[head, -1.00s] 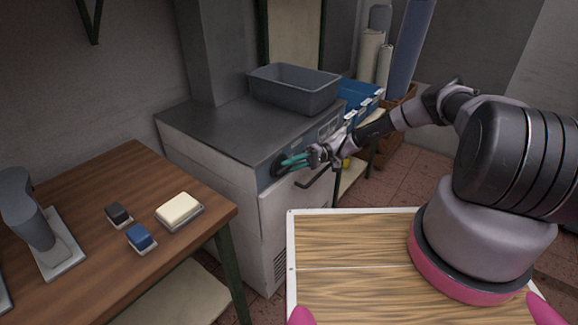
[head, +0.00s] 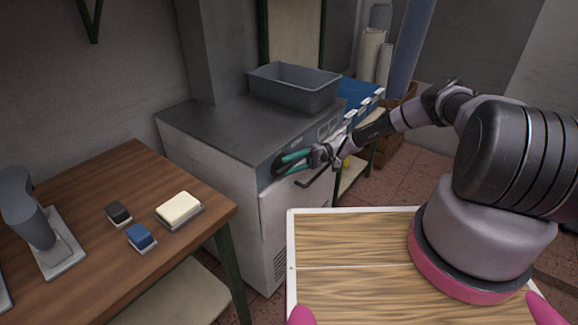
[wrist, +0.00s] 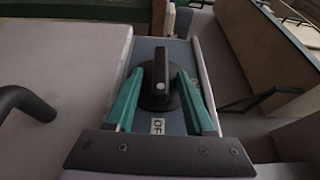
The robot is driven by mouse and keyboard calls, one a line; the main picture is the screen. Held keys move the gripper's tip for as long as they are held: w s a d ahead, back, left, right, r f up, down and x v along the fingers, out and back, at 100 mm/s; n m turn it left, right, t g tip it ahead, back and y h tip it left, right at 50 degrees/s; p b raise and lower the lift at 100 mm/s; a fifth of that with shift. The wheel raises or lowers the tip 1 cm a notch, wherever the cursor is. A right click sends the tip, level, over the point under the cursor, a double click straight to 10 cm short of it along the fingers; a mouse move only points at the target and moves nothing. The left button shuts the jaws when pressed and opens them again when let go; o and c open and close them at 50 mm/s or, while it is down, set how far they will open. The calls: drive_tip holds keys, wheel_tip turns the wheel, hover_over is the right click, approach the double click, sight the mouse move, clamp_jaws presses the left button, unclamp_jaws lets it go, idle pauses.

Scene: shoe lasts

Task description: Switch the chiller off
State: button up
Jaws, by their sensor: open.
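The chiller (head: 230,190) is a pale cabinet with a grey metal top and a blue-grey control panel on its front. In the wrist view the panel (wrist: 172,50) carries a round black rotary knob (wrist: 160,75) with a raised grip bar and a white dot. A label (wrist: 158,126), partly readable as "OF", sits beside the knob on the near side. My gripper (head: 281,163) has green fingers and is at the panel. In the wrist view the open fingers (wrist: 160,84) lie on either side of the knob. I cannot tell whether they touch it.
A grey bin (head: 295,88) stands on the chiller top, with blue bins (head: 360,98) behind it. A black handle (head: 318,178) juts from the chiller front. A wooden table (head: 90,200) at left holds several small items.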

drive_tip(key=v, duration=1)
drive_tip(key=shift+w+d, duration=0.1)
drive_tip(key=shift+d, duration=0.05)
drive_tip(key=shift+w+d, duration=0.1)
drive_tip(key=shift+d, duration=0.05)
